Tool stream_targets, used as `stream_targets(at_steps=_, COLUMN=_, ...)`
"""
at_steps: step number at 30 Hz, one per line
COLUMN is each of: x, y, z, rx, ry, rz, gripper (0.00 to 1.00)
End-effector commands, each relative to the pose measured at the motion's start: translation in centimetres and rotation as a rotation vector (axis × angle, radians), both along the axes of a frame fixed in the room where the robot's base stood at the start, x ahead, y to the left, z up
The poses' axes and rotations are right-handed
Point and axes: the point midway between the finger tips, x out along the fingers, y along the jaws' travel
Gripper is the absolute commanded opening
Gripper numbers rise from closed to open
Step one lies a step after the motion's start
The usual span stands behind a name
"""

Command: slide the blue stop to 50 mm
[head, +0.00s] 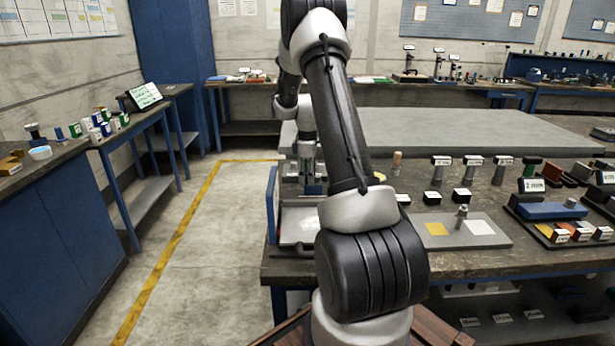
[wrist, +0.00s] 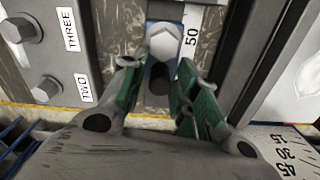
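In the wrist view the blue stop (wrist: 161,10) shows at top centre, with a pale hex-shaped knob (wrist: 163,42) on its front and a dark round part below the knob. My gripper (wrist: 158,66) has its two green-padded fingers close on either side of the stop, just below the knob. They appear shut on it, though the contact is partly hidden. The number 50 stands on a white scale strip (wrist: 192,28) just right of the knob.
A grey plate (wrist: 50,45) with bolts and labels TWO and THREE stands left in the wrist view. A dark upright rail (wrist: 262,60) is close at right, with another numbered scale (wrist: 283,150) below. The head view shows a crowded bench with a sample tray (head: 487,240) at right.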

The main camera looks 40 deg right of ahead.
Motion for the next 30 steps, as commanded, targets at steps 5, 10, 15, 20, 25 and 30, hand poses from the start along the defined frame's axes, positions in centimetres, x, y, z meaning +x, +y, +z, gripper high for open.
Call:
stream_targets(at_steps=5, x=-0.07, y=0.05, z=-0.01, rx=0.001, ry=0.002, rz=-0.001, gripper=0.0)
stream_targets(at_steps=10, x=-0.1, y=0.06, z=-0.02, rx=0.002, ry=0.003, rz=-0.002, gripper=0.0)
stream_targets(at_steps=15, x=-0.29, y=-0.19, z=-0.03, rx=0.002, ry=0.003, rz=-0.002, gripper=0.0)
stream_targets(at_steps=20, x=-0.29, y=-0.16, z=-0.04, rx=0.002, ry=0.003, rz=-0.001, gripper=0.21)
stream_targets(at_steps=25, x=-0.24, y=-0.18, z=-0.02, rx=0.002, ry=0.003, rz=-0.001, gripper=0.41)
stream_targets(at_steps=30, x=-0.22, y=-0.21, z=0.0, rx=0.001, ry=0.001, rz=-0.001, gripper=0.41)
